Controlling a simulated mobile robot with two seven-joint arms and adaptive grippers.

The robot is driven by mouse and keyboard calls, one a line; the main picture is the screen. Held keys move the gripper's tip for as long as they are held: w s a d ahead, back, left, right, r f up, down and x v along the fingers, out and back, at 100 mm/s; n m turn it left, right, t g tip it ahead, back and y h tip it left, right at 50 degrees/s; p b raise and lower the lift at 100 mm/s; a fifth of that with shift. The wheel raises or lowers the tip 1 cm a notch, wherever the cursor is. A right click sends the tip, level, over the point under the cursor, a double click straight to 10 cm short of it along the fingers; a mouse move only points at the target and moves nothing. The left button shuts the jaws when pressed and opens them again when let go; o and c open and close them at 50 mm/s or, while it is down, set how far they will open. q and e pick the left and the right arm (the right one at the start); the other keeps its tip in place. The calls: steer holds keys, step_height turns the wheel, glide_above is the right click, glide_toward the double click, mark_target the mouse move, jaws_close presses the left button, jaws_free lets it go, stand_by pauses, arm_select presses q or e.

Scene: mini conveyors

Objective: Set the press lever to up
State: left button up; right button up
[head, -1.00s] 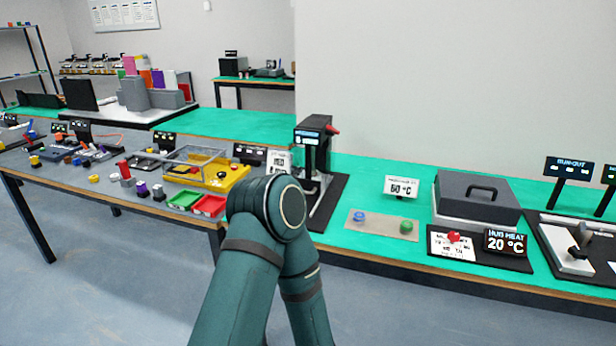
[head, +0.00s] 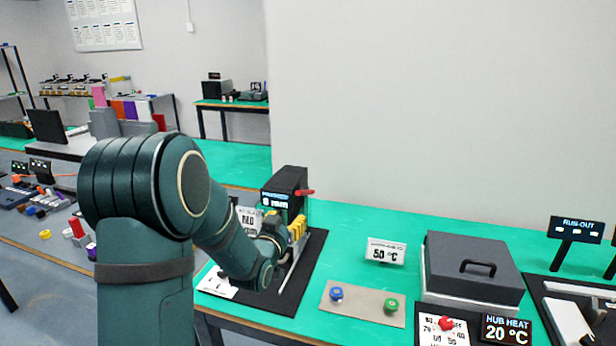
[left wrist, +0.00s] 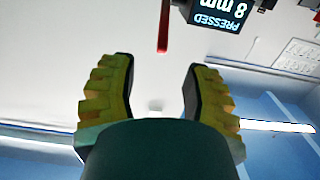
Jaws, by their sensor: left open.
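The press (head: 285,188) is a black upright unit on a black base plate on the green bench. Its display (left wrist: 228,10) shows upside down in the left wrist view and reads "PRESSED 8 mm". The red press lever (head: 304,192) sticks out to the right from the top of the press, about level. The lever also shows in the left wrist view (left wrist: 164,25), beyond the fingers and apart from them. My left gripper (head: 297,230) has yellow fingers and is in front of the press, below the lever. Its fingers (left wrist: 158,65) are spread and empty. My right gripper is out of view.
Right of the press, a plate (head: 362,303) holds a blue and a green knob, with a "50 °C" sign (head: 386,252) behind. A grey lidded box (head: 470,268) and a "HUB HEAT 20 °C" display (head: 505,330) stand further right. The wall is behind the bench.

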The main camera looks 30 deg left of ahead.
mark_target(306, 193)
arm_select(q)
steer(key=x, duration=0.4)
steer(key=r+x, duration=0.1)
steer(key=x, duration=0.8)
steer(key=shift+w+a+r, duration=0.3)
steer(key=shift+a+r, duration=0.05)
steer(key=shift+a, duration=0.1)
steer(key=shift+c, duration=0.4)
steer(key=shift+r, duration=0.1)
jaws_close()
